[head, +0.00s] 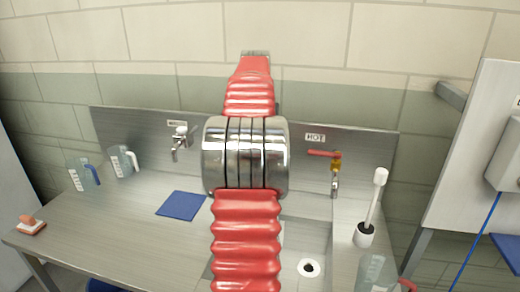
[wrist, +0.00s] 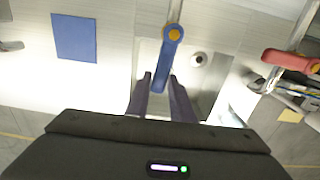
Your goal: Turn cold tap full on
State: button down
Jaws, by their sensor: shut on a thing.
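The cold tap's blue lever (wrist: 165,62) shows in the wrist view, with an orange-yellow cap at its top end on a pale spout. Its free end lies between the two dark fingers of my gripper (wrist: 160,80), which is shut on it. The lever points down the picture towards my gripper. In the head view my red and chrome arm hides the cold tap and my gripper. The hot tap's red lever (head: 325,153) is right of my arm under a HOT label (head: 315,137); it also shows at the right of the wrist view (wrist: 291,61).
A sink with a round drain (head: 309,267) lies below the taps. A third tap (head: 180,142), a blue mat (head: 181,205) and jugs (head: 122,162) are to the left. A white brush in a holder (head: 364,234) and a clear jug (head: 373,273) stand right.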

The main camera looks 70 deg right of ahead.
jog(key=shift+s+d, duration=0.1)
jog(key=shift+s, duration=0.2)
dwell(0.4)
jog(key=c, duration=1.6)
grip_release()
jog(key=shift+r, duration=0.1)
jog(key=shift+r, duration=5.85)
jog(key=shift+f, duration=0.2)
